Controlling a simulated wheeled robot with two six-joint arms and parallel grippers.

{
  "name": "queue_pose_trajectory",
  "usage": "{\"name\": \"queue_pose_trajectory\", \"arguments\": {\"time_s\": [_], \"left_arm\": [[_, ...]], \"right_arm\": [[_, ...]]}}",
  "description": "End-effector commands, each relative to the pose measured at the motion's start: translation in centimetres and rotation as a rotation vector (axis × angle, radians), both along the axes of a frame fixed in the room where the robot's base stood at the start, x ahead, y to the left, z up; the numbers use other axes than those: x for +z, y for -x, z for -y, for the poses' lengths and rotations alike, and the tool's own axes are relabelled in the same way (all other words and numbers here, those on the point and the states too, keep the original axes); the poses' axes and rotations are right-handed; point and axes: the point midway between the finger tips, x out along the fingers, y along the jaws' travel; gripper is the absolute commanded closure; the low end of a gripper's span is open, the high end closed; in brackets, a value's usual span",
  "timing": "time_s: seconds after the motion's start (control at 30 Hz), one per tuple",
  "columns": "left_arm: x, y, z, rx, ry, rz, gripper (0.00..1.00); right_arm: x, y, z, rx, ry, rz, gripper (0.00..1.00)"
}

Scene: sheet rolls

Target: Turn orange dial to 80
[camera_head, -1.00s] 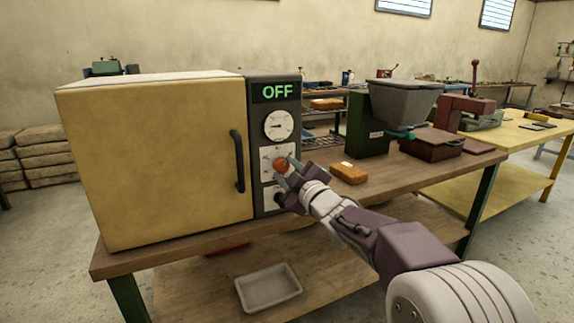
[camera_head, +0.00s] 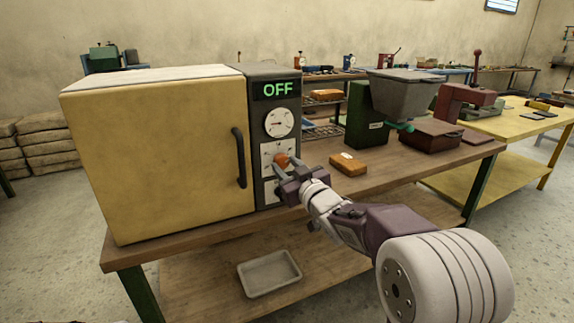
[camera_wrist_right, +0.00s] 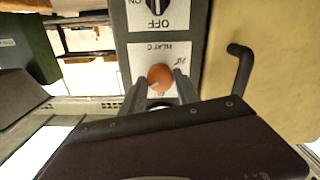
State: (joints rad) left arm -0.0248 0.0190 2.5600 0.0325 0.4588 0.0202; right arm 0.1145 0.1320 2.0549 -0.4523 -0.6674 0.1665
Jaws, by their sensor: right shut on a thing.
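The orange dial (camera_head: 281,160) is on the dark control panel at the right side of the yellow oven (camera_head: 160,160). It also shows in the right wrist view (camera_wrist_right: 160,75), on a white plate marked "HEAT C". My right gripper (camera_head: 281,168) is at the panel with its fingers on either side of the dial, shut on it. The fingers (camera_wrist_right: 160,92) also show in the right wrist view. The oven display (camera_head: 278,89) reads OFF, and a round gauge (camera_head: 279,122) sits below it. The dial's setting is too small to read. My left gripper is not in view.
The oven stands on a wooden workbench (camera_head: 400,178). A black switch (camera_wrist_right: 156,5) marked ON and OFF is on the panel beside the dial. An orange block (camera_head: 348,164) and a grey hopper machine (camera_head: 405,95) stand to the right. A grey tray (camera_head: 269,274) lies on the lower shelf.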

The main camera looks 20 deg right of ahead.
Motion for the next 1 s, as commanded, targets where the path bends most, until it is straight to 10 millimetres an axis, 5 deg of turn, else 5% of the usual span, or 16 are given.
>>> {"name": "queue_pose_trajectory", "arguments": {"time_s": [0.5,0.53,0.6,1.0], "left_arm": [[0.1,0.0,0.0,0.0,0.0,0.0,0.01],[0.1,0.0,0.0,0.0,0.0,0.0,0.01],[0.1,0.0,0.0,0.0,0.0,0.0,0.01],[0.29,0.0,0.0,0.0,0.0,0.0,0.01]], "right_arm": [[-0.2,0.0,-0.02,0.0,-0.018,-0.007,1.0],[-0.2,0.0,-0.02,0.0,-0.018,-0.007,0.6],[-0.18,0.0,-0.02,0.0,-0.018,-0.007,0.41],[0.07,0.85,0.18,-0.001,-0.017,-0.003,0.41]]}}
